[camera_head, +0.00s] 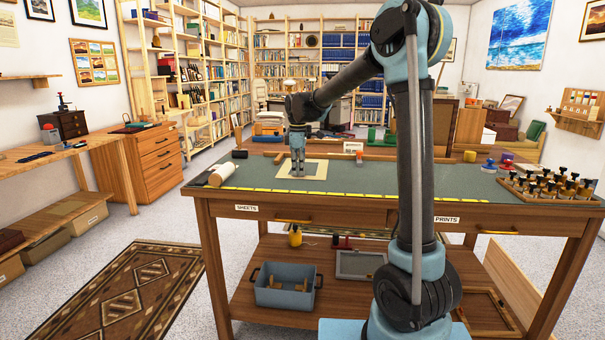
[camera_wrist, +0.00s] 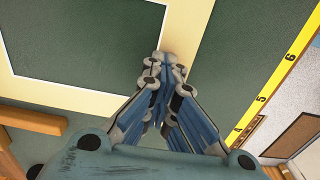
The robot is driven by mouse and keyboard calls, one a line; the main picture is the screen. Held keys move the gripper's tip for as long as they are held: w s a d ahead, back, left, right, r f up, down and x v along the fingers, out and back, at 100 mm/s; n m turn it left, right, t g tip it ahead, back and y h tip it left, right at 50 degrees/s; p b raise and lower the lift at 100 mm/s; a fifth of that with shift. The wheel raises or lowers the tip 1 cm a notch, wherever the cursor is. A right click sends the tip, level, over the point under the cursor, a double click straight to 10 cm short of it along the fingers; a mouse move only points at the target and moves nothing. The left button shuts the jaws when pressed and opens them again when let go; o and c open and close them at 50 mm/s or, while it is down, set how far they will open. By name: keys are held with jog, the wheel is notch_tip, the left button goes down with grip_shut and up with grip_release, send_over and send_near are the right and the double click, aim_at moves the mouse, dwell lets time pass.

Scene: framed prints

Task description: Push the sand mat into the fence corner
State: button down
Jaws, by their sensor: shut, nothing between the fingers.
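The sand mat (camera_head: 321,170) is a flat, cream-coloured frame with an open window, lying on the green table top. In the wrist view its broad band (camera_wrist: 60,94) surrounds a green opening. My gripper (camera_head: 297,174) points down at the mat; in the wrist view its closed fingertips (camera_wrist: 168,62) are over the mat's right band, with nothing held. I cannot tell whether they touch the mat. A wooden fence strip (camera_head: 335,156) runs behind the mat, and wooden pieces (camera_wrist: 32,120) show at the lower left of the wrist view.
A yellow measuring strip (camera_wrist: 275,75) runs along the table's front edge. A white roll (camera_head: 222,174) lies to the left. A tray of stamps (camera_head: 550,187) stands at the right. The green surface (camera_head: 385,180) right of the mat is clear.

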jog(key=shift+w+a, duration=0.1)
jog(key=shift+a, duration=0.1)
jog(key=c, duration=1.9)
grip_release()
jog(key=shift+r, duration=0.1)
notch_tip(320, 180, up, 12)
jog(key=shift+f, duration=0.1)
